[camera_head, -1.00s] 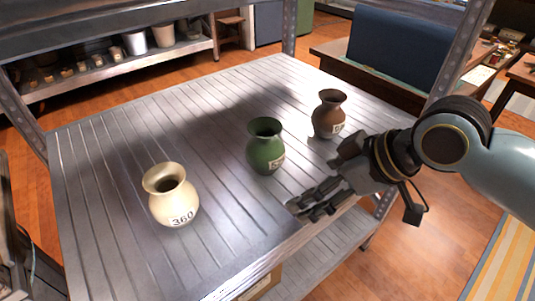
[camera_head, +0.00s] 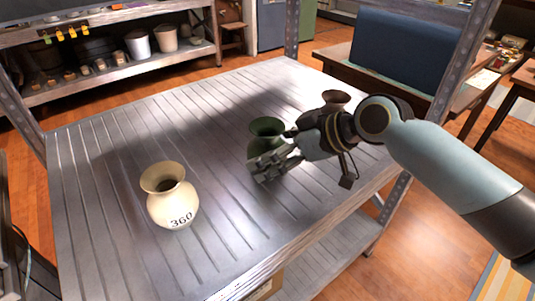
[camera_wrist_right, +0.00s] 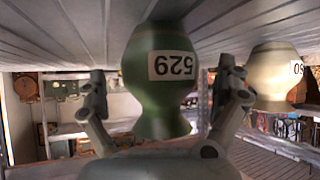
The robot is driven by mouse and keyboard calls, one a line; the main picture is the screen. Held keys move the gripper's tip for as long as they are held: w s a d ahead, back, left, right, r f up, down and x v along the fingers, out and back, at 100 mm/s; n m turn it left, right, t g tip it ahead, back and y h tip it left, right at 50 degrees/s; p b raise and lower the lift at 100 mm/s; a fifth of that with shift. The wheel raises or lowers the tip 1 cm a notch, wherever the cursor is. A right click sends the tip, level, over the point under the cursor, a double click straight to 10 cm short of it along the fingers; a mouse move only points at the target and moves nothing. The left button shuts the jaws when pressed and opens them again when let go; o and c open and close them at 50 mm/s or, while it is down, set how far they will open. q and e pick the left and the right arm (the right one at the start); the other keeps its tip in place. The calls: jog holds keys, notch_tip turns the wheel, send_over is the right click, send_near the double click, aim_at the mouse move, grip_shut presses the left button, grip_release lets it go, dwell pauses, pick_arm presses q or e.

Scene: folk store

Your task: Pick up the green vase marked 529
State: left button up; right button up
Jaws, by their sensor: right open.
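The green vase (camera_head: 266,130) stands upright on the metal shelf, partly hidden behind my right gripper (camera_head: 274,168) in the head view. In the right wrist view, which is upside down, the green vase (camera_wrist_right: 158,95) shows its white label 529. My right gripper (camera_wrist_right: 162,82) is open there, with one finger to each side of the vase and a visible gap on both sides. Whether the fingers reach fully around it, I cannot tell. My left gripper is not in view.
A cream vase (camera_head: 172,203) marked 360 stands to the left on the ribbed shelf top (camera_head: 110,180). A brown vase (camera_head: 336,97) stands behind my right gripper, mostly hidden. Metal posts (camera_head: 292,30) rise at the shelf corners.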

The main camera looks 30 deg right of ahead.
jog(key=shift+x, duration=1.2)
jog(key=c, duration=1.4)
